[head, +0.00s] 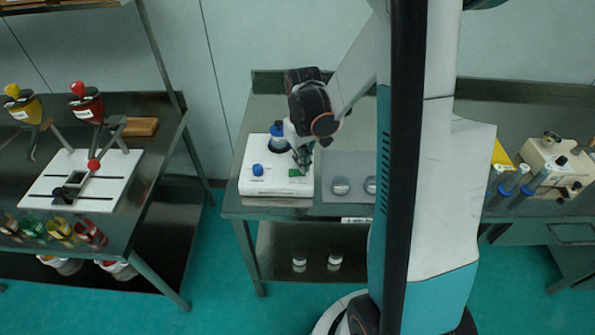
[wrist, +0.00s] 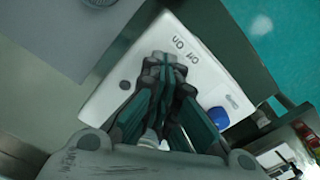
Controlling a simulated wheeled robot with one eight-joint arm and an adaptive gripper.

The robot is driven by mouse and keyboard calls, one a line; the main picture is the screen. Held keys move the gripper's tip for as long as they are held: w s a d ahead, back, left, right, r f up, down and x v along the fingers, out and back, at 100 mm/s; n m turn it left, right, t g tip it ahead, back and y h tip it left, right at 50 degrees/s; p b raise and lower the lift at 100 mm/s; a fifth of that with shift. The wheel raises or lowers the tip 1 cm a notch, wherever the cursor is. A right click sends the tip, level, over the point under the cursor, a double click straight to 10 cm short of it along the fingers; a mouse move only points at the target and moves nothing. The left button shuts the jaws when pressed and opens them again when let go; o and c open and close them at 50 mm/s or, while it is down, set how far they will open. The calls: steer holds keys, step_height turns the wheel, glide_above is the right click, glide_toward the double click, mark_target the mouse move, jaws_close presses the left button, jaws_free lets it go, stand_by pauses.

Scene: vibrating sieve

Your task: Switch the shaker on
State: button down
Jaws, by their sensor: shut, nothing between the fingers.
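The shaker is a white box (head: 262,187) on the near-left part of the middle table. A blue knob (head: 257,169) sits on its top, and a small green part (head: 295,186) shows near its front right. My gripper (head: 303,166) is shut and empty, pointing down at the right side of the shaker top. In the wrist view, the shaker top (wrist: 103,104) carries printed "On" and "Off" marks (wrist: 186,50), right beside my gripper's fingertips (wrist: 163,62). The blue knob (wrist: 218,117) is to their right. The fingers hide the spot beside the marks; I cannot tell whether they touch it.
A grey plate with round metal pieces (head: 341,186) lies right of the shaker.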

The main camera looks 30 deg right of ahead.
steer(key=shift+f+b, duration=0.8)
steer(key=shift+f, duration=0.15)
stand_by(0.4)
steer(key=shift+r, duration=0.2)
steer(key=shift+r+p, duration=2.45)
steer(key=shift+r, duration=0.95)
steer(key=shift+w+a+r, duration=0.1)
steer(key=shift+a+r, duration=0.05)
steer(key=shift+a, duration=0.1)
steer(key=s+a+r+t+b, duration=0.3)
steer(key=a+r+b, duration=0.1)
steer(key=a+r, duration=0.45)
steer(key=s+a+r+t+b, duration=0.1)
steer(key=s+a+t, duration=0.3)
steer(key=s, duration=0.6)
steer(key=shift+a+n+b, duration=0.4)
steer(key=shift+a+b, duration=0.25)
steer(key=shift+b, duration=0.25)
